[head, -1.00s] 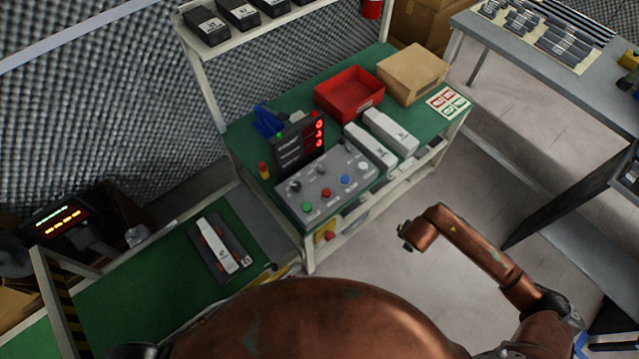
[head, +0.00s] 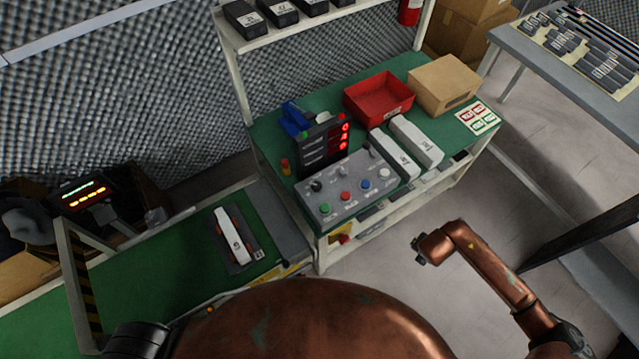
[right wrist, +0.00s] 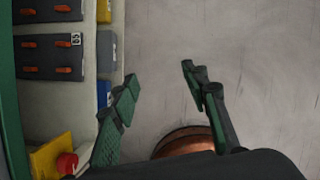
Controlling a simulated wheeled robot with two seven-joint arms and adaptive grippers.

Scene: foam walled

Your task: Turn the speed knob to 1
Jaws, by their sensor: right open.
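A grey control panel (head: 335,205) sits at the front of the green workbench. It carries green, red, blue and white buttons along its front and dark knobs behind them, one black knob (head: 316,186) at its left end. The knob markings are too small to read, so I cannot tell which is the speed knob. My right gripper (head: 418,250) hangs over the floor, in front of and to the right of the panel, touching nothing. In the right wrist view its green-padded fingers (right wrist: 165,95) are spread and empty. My left gripper does not show.
A dark display (head: 322,147) with red digits stands behind the panel. White boxes (head: 416,142), a red bin (head: 378,98) and a cardboard box (head: 444,84) are to its right. A green conveyor (head: 165,290) lies at left. The floor in front of the bench is clear.

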